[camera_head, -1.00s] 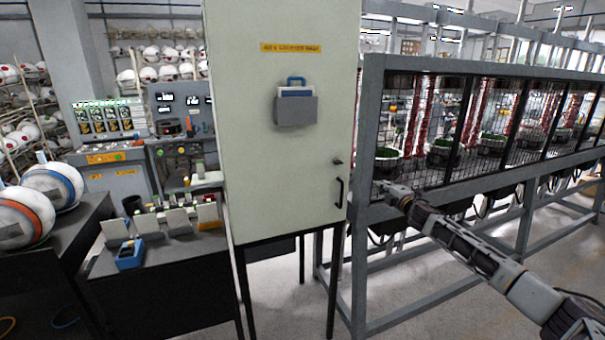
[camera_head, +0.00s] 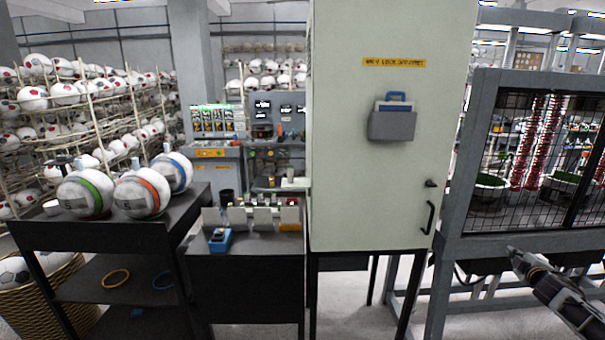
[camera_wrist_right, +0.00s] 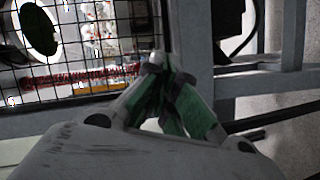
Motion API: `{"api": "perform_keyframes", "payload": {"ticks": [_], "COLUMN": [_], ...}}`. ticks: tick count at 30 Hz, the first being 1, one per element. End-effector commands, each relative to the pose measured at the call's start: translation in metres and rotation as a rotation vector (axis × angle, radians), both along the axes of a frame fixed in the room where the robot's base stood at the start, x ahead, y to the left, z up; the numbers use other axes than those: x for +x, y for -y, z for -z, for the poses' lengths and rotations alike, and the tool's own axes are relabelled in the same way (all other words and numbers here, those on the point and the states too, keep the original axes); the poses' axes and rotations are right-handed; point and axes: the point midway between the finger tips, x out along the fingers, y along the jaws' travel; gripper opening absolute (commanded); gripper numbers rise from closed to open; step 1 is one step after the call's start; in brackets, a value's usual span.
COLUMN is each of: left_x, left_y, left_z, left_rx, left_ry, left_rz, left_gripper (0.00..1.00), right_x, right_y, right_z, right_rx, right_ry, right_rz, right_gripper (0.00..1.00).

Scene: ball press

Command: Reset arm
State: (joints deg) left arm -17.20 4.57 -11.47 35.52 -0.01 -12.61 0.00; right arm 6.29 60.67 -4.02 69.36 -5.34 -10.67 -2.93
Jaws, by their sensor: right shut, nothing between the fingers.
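My right gripper (camera_head: 514,252) is at the lower right of the head view, in front of the grey frame of the wire-mesh cage (camera_head: 462,215). In the right wrist view its fingers (camera_wrist_right: 165,75) are shut and hold nothing, with the mesh and a grey beam behind them. My right arm reaches in from the lower right corner. My left gripper is not in view.
A tall pale cabinet (camera_head: 385,180) with a black handle stands in the centre, left of the cage. A dark bench (camera_head: 245,270) with a blue device (camera_head: 220,240) is beside it. A black cart (camera_head: 105,235) carries striped balls (camera_head: 142,194). Grey floor shows below.

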Motion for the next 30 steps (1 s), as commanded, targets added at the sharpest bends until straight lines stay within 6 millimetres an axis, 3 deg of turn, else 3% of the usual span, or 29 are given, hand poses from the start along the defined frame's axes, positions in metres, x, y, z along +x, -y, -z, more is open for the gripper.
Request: {"api": "perform_keyframes", "payload": {"ticks": [1, 7, 14, 22, 30], "left_x": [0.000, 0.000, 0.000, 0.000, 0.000], "left_y": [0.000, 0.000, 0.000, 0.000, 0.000], "left_z": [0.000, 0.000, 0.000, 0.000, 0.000], "left_rx": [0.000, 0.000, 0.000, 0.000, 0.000], "left_ry": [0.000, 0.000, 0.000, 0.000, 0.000], "left_rz": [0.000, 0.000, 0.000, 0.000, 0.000], "left_gripper": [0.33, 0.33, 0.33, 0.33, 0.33], "right_x": [-0.007, -0.038, -0.079, -0.134, -0.196], "right_y": [0.006, 0.016, 0.007, -0.024, -0.074], "right_z": [0.024, 0.111, 0.209, 0.317, 0.414], "right_rx": [0.033, 0.144, 0.255, 0.368, 0.468], "right_ry": [-0.018, -0.085, -0.169, -0.275, -0.386], "right_rz": [0.026, 0.110, 0.186, 0.258, 0.314], "right_gripper": [0.00, 0.00, 0.00, 0.00, 0.00]}}
